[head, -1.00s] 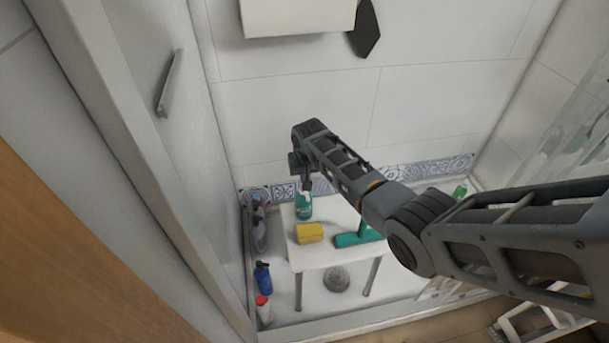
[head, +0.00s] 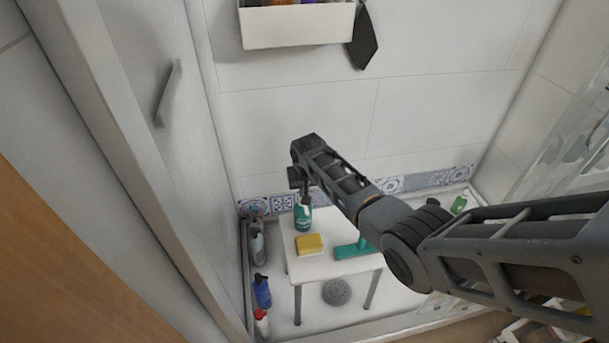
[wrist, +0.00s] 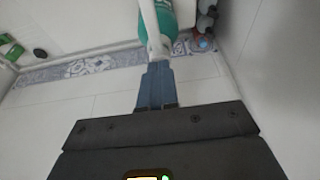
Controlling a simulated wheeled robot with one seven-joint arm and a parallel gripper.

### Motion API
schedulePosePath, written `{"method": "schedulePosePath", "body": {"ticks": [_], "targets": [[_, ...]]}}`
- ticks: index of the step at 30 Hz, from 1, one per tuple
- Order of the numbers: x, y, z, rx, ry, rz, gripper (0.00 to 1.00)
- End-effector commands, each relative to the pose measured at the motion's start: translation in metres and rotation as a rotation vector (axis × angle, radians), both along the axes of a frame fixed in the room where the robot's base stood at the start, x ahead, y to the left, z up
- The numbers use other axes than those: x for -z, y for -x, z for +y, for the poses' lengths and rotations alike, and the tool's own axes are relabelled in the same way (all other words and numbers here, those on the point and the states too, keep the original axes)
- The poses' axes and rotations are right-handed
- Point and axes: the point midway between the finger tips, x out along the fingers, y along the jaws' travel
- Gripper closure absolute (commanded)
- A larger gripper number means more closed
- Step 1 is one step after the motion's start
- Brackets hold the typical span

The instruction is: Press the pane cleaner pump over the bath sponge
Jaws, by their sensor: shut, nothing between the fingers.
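The pane cleaner (head: 303,218), a teal bottle with a white pump head, stands on the white stool (head: 345,268), near its back left. The yellow bath sponge (head: 310,242) lies on the stool in front of the bottle. My gripper (head: 305,196) is shut and empty, pointing down at the bottle's top in the head view. In the wrist view, my shut blue-grey fingers (wrist: 157,68) meet or overlap the white pump head (wrist: 152,38), with the teal bottle (wrist: 162,14) beyond. I cannot tell whether they press on it. The sponge is not visible in the wrist view.
A teal-handled tool (head: 350,249) lies on the stool right of the sponge. A blue bottle (head: 262,291), a red-and-white bottle (head: 262,322) and a grey bottle (head: 257,242) stand left of the stool. A green bottle (head: 459,204) stands at the back right. A white shelf (head: 297,27) hangs above.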

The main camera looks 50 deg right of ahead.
Motion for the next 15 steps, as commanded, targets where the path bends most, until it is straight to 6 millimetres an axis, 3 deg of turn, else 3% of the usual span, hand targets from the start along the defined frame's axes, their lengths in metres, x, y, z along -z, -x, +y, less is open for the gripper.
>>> {"method": "schedulePosePath", "body": {"ticks": [8,15], "targets": [[-0.048,-0.006,-0.001,-0.002,0.0,-0.002,1.0],[-0.082,0.005,0.006,-0.002,0.001,-0.006,1.0]]}}
